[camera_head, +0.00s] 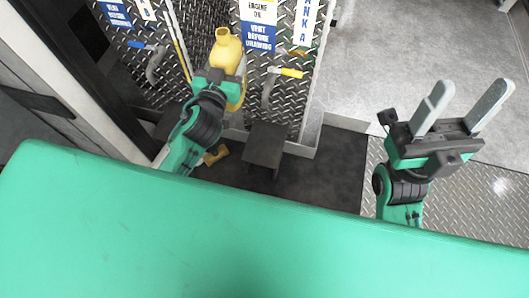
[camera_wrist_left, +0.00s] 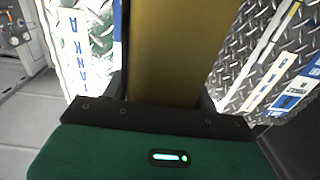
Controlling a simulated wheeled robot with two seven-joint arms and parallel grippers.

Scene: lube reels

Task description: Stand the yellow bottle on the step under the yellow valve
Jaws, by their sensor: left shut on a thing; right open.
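The yellow bottle (camera_head: 227,52) is upright in the head view, in front of the diamond-plate panel. My left gripper (camera_head: 222,78) is shut on it, and the bottle fills the middle of the left wrist view (camera_wrist_left: 178,50) between the fingers. The yellow valve (camera_head: 291,72) is on the panel to the right of the bottle, with a curved grey spout below it. The dark step (camera_head: 265,143) stands low under that valve; its visible top is bare. The bottle is left of the step and apart from it. My right gripper (camera_head: 468,100) is open and empty at the far right.
A blue-handled valve (camera_head: 138,45) with its own spout is on the panel at left. A yellow object (camera_head: 216,155) lies low behind my left arm, partly hidden. The panel's side edge is right of the step. Open grey floor (camera_head: 410,50) lies further right.

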